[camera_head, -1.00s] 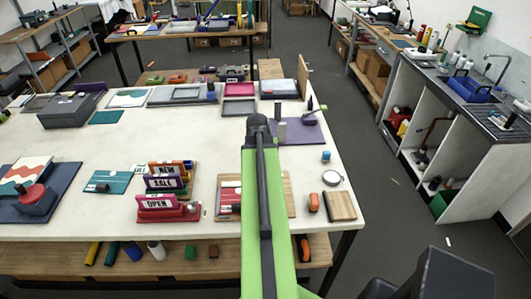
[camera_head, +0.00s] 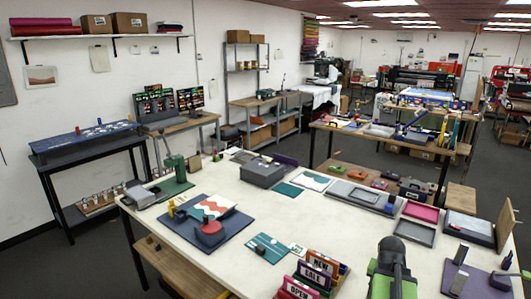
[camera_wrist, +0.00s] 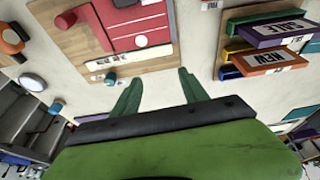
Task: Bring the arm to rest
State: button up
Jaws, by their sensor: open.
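My gripper (camera_wrist: 160,86) shows in the wrist view as two green fingers spread apart, open with nothing between them. Beyond its fingers lies the pale tabletop (camera_wrist: 200,40). A wooden board with a red and grey piece on it (camera_wrist: 120,30) lies ahead and to the left of the fingers. A rack of coloured signs (camera_wrist: 268,40) is to the right. In the head view my dark and green arm rises at the lower right over the white table (camera_head: 350,215); the gripper itself is hidden there.
The sign rack (camera_head: 318,270) stands close left of my arm in the head view. A purple board (camera_head: 475,280) and an upright wooden panel (camera_head: 505,222) are to its right. A grey box (camera_head: 262,174) and a blue board (camera_head: 195,230) lie farther left.

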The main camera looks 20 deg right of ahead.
jog(key=w+a+n+y, duration=0.1)
jog(key=w+a+n, duration=0.25)
jog(key=a, duration=0.95)
jog(key=w+a+f+n+g+y, duration=0.1)
jog(key=w+a+n, duration=0.25)
jog(key=a, duration=1.05)
jog(key=w+a+n+y, duration=0.1)
jog(key=w+a+n, duration=0.25)
jog(key=a, duration=0.95)
notch_tip(320, 180, down, 11)
jog(key=s+a+g+b, duration=0.1)
jog(key=s+b, duration=0.1)
jog(key=b, duration=0.8)
jog(key=shift+s+b, duration=0.4)
